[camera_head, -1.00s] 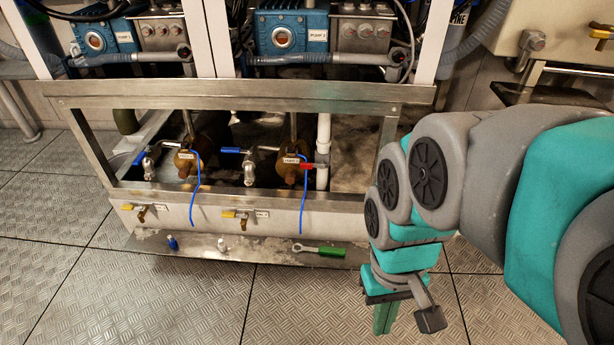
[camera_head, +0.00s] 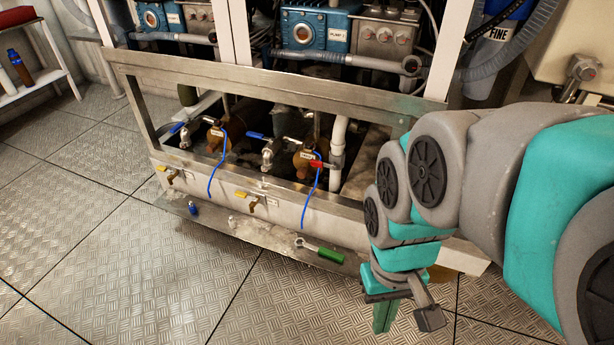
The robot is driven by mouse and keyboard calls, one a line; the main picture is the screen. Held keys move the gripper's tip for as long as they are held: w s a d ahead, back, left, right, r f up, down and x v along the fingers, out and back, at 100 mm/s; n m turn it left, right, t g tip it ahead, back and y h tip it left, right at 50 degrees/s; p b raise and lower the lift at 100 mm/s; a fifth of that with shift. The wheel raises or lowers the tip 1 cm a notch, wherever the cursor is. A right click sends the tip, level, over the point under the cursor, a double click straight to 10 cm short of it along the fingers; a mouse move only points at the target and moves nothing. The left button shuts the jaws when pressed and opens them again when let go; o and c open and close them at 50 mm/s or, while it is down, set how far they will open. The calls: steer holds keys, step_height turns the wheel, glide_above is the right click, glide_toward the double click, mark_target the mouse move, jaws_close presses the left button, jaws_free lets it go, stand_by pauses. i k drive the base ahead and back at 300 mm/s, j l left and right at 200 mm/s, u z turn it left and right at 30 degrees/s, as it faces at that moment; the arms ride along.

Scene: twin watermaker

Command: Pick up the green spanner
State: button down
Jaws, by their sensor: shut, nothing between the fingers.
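The green spanner (camera_head: 328,254) lies flat on the metal ledge at the foot of the pump frame. Its green handle points right and its grey ring end points left. My gripper (camera_head: 384,318) hangs to the right of the spanner and nearer to me, pointing down. It is shut and empty, apart from the spanner. Its fingertips are only partly visible.
The low ledge (camera_head: 262,234) also bears a blue-capped item (camera_head: 193,208) and a small white item (camera_head: 231,221). Blue hoses (camera_head: 311,195) hang from valves above it. The steel frame rail (camera_head: 270,93) stands behind. The plated floor (camera_head: 130,265) in front is clear.

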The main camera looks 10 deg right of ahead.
mark_target(332, 255)
steer(key=i, duration=0.4)
steer(key=j+z, duration=0.15)
steer(key=j, duration=0.3)
steer(key=k+j+z, duration=0.15)
steer(key=j, duration=0.3)
steer(key=k+j+z, duration=0.15)
steer(key=j, duration=0.3)
steer(key=i+j, duration=0.05)
